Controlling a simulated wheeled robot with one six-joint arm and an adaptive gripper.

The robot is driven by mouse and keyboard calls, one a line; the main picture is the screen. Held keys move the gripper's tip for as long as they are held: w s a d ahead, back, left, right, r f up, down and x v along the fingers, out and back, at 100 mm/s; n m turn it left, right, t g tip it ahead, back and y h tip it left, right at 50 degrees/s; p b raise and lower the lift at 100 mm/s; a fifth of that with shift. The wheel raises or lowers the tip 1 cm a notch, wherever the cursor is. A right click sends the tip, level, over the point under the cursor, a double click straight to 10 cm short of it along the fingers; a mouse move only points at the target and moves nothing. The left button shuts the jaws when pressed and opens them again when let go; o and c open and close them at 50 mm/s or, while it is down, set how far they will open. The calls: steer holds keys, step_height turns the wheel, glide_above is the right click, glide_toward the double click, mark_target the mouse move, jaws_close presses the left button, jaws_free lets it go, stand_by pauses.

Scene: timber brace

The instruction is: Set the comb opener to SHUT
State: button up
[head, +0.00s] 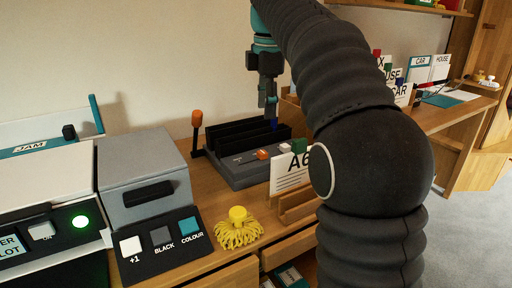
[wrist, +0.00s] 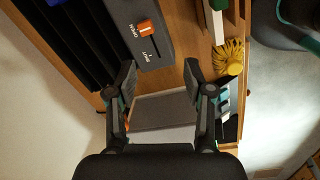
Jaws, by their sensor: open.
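The comb opener appears to be the grey desk machine (head: 240,172) with tall black plates, standing near the wall in the head view. Its small orange slider (head: 262,154) sits on the front top face. My gripper (head: 268,108) hangs above the machine's back right part in the head view. In the wrist view my gripper (wrist: 160,74) has its fingers wide apart with nothing between them, and the slider lies beyond the fingertips.
An orange-tipped lever (head: 196,120) stands at the machine's left. A white A6 card (head: 292,176) stands at its right front, close to my arm. A yellow tasselled brush (head: 238,228) lies in front. A grey box with buttons (head: 145,170) stands left.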

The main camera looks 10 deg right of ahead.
mark_target(262, 152)
steer(key=w+f+n+b, duration=0.1)
steer(key=f, duration=0.3)
steer(key=w+f+n+b, duration=0.1)
steer(key=f, duration=0.4)
steer(key=w+f+n+b, duration=0.1)
steer(key=f, duration=0.3)
steer(key=shift+w+f+n+g, duration=0.3)
steer(key=shift+w+g, duration=0.1)
jaws_close()
